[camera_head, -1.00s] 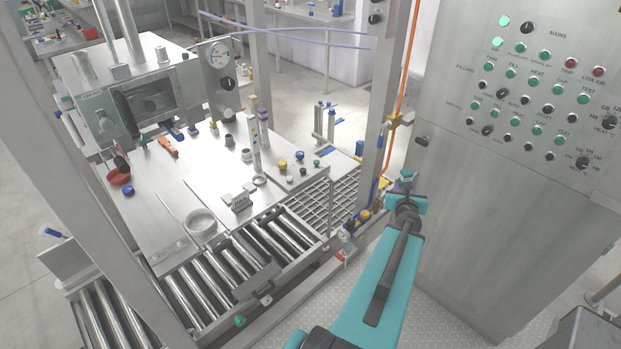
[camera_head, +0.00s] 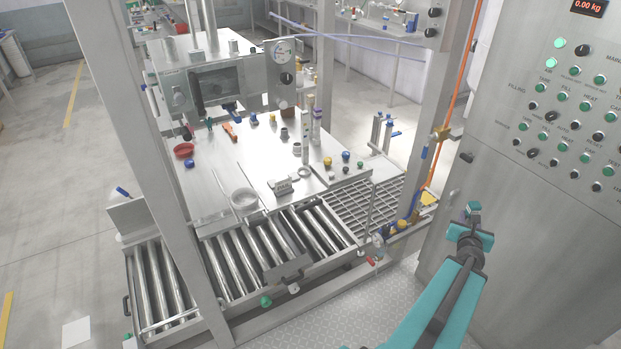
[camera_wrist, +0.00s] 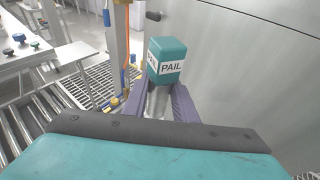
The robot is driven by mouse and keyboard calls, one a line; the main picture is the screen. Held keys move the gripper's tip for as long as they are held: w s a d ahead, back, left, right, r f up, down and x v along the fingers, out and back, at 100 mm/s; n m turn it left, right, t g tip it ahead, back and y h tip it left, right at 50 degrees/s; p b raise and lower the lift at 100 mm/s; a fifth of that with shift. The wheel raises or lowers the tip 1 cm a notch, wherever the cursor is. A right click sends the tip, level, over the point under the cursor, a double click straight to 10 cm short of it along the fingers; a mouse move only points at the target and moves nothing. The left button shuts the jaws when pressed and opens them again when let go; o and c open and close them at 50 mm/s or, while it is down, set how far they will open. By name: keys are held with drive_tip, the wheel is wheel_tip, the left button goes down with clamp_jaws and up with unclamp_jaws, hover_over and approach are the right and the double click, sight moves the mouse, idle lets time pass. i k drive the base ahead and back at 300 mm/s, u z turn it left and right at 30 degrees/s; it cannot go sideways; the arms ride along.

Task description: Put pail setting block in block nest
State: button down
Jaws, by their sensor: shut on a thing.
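The pail setting block (camera_wrist: 167,58) is a teal block with a white label reading PAIL. In the wrist view it stands upright between the two dark fingers of my gripper (camera_wrist: 157,102), which is shut on it. In the head view my gripper (camera_head: 472,214) is at the lower right, in front of the control cabinet, with the small teal block at its tip. It is held in the air, well apart from the steel worktable. I cannot make out for certain which fixture is the block nest; a small grey slotted piece (camera_head: 283,187) sits at the table's front edge.
A roller conveyor (camera_head: 240,258) runs along the front of the worktable (camera_head: 215,190). A steel post (camera_head: 150,150) stands at the left and another frame post (camera_head: 440,100) by the cabinet (camera_head: 540,180). A grating (camera_head: 385,200) lies right of the table.

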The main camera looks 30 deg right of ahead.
sight(304, 173)
drive_tip(key=u, duration=0.25)
drive_tip(key=i, duration=0.35)
drive_tip(key=u, duration=0.8)
drive_tip(key=i, duration=0.5)
drive_tip(key=z, duration=0.3)
